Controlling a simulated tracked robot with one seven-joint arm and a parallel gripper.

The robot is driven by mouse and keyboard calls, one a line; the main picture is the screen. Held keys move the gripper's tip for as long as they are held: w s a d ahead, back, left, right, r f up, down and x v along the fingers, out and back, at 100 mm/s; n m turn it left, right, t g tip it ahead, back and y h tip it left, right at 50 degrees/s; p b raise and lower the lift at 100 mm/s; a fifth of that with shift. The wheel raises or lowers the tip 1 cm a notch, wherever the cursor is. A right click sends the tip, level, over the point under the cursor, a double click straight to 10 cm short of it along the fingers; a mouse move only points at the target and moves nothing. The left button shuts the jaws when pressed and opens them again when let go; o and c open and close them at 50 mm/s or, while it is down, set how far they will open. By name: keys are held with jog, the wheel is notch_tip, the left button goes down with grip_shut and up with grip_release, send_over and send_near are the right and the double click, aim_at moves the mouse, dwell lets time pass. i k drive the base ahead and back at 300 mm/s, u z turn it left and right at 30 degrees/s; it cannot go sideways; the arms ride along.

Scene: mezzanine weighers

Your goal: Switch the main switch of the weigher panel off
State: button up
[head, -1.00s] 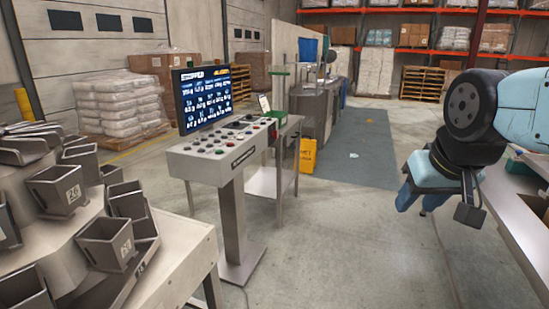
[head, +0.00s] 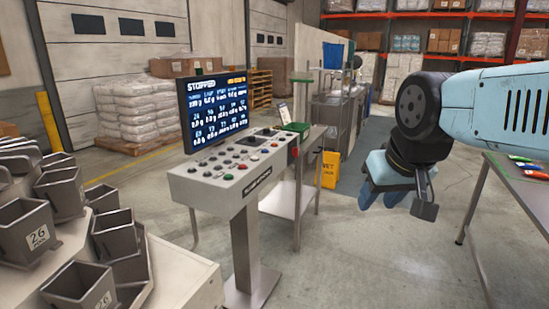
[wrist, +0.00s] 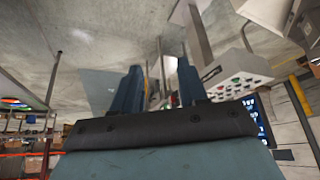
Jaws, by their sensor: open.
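The weigher panel (head: 183,184) is a grey sloped console on a post, left of centre in the head view. Its top carries several buttons and knobs, and a screen (head: 214,109) reading "STOPPED" stands behind it. A red knob (head: 295,151) sits at its right end; I cannot tell which control is the main switch. The panel also shows at the upper right of the wrist view (wrist: 240,78). My gripper (head: 382,197) hangs to the right of the panel, well apart from it. Its two blue fingers (wrist: 158,92) are apart with nothing between them.
Weigher buckets (head: 77,290) fill the lower left. A side table (head: 292,200) with a green tray stands just behind the panel, near a yellow floor sign (head: 330,169). A bench (head: 516,190) is at the right. The floor between panel and bench is clear.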

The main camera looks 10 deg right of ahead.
aim_at(294, 152)
jog(key=z, duration=0.25)
jog(key=i, duration=2.45)
jog(key=u, duration=0.4)
